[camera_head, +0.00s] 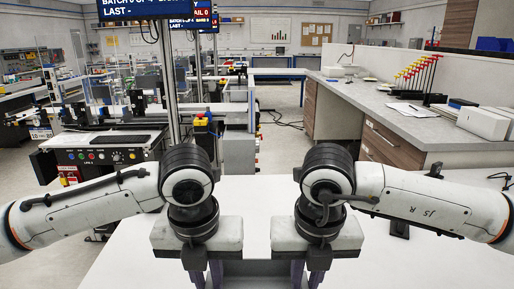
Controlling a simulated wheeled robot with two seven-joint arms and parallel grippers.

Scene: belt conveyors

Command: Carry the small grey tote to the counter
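A grey box-like thing (256,268), likely the small grey tote, shows at the bottom edge of the head view on a white table. Only its upper part is visible; the rest is cut off by the frame. My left gripper (207,279) points down at its left side and my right gripper (306,279) points down at its right side. The dark fingers show only in part, and I cannot tell whether they touch or grip the tote's walls. A counter with a light grey top (400,126) and brown drawers runs along the right.
The white table (256,205) lies under my arms. A conveyor machine with a black control panel (105,157) stands at the left. On the counter are a rack of red and yellow tools (418,75) and a white box (483,123). Open floor (285,150) lies between machine and counter.

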